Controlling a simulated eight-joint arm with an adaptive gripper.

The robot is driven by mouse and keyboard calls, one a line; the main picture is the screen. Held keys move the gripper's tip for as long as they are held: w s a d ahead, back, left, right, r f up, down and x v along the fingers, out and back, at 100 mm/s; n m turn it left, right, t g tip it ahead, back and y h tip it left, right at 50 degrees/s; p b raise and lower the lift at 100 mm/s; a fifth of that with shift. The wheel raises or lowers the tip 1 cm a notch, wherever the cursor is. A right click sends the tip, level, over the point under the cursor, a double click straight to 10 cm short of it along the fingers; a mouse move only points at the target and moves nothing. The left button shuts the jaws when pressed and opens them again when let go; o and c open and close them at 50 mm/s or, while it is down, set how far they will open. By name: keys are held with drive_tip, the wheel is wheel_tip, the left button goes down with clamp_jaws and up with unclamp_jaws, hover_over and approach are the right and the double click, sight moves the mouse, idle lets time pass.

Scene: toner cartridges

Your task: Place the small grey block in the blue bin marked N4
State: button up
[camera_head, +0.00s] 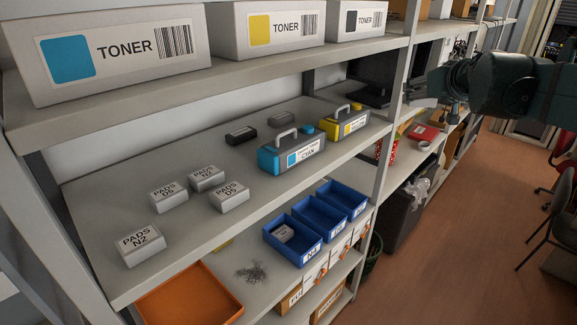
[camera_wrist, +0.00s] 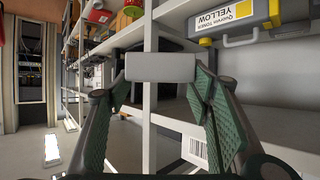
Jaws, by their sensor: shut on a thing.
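My gripper (camera_head: 438,92) is held out at the upper right in the head view, beside the shelf posts and over the aisle. In the wrist view, my gripper (camera_wrist: 162,78) has its green-padded fingers shut on a plain small grey block (camera_wrist: 160,67), held between the tips. In the head view I cannot clearly make out the held block. Three blue bins stand in a row on the lower shelf. The nearest blue bin (camera_head: 300,257) has a label that seems to read N4 and holds a small grey labelled box (camera_head: 284,233).
On the middle shelf are several white PADS boxes (camera_head: 141,245), a cyan toner cartridge (camera_head: 292,153), a yellow one (camera_head: 344,123), a black block (camera_head: 241,135) and a grey block (camera_head: 281,118). An orange tray (camera_head: 190,295) lies below. The shelf above overhangs; the aisle is open.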

drive_tip(key=d+f+b, duration=0.1)
drive_tip(key=d+f, duration=0.2)
drive_tip(key=d, duration=0.4)
drive_tip(key=w+a+f+n+y+b, duration=0.15)
drive_tip(key=a+f, duration=0.35)
drive_tip(key=f, duration=0.5)
drive_tip(key=w+a+f+n+y+b, duration=0.1)
drive_tip(key=w+a+f+b, duration=0.2)
drive_tip(key=f, duration=0.7)
drive_tip(key=s+a+f+n+g+y+b, duration=0.1)
drive_tip(key=s+a+f+n+y+b, duration=0.1)
drive_tip(key=a+f, duration=0.5)
drive_tip(key=s+a+f+n+g+y+b, duration=0.1)
drive_tip(key=s+a+f+n+y+b, duration=0.1)
drive_tip(key=a+f, duration=0.6)
drive_tip(key=s+a+f+n+g+y+b, duration=0.1)
drive_tip(key=a+f, duration=0.6)
drive_tip(key=a, duration=1.1)
drive_tip(key=shift+s+f+n+g+y+b, duration=0.4)
drive_tip(key=shift+s+n+y+b, duration=0.45)
drive_tip(key=shift+n+y+b, duration=0.15)
drive_tip(key=shift+d, duration=0.1)
drive_tip(key=shift+f+b, duration=0.5)
drive_tip(key=shift+f, duration=2.4)
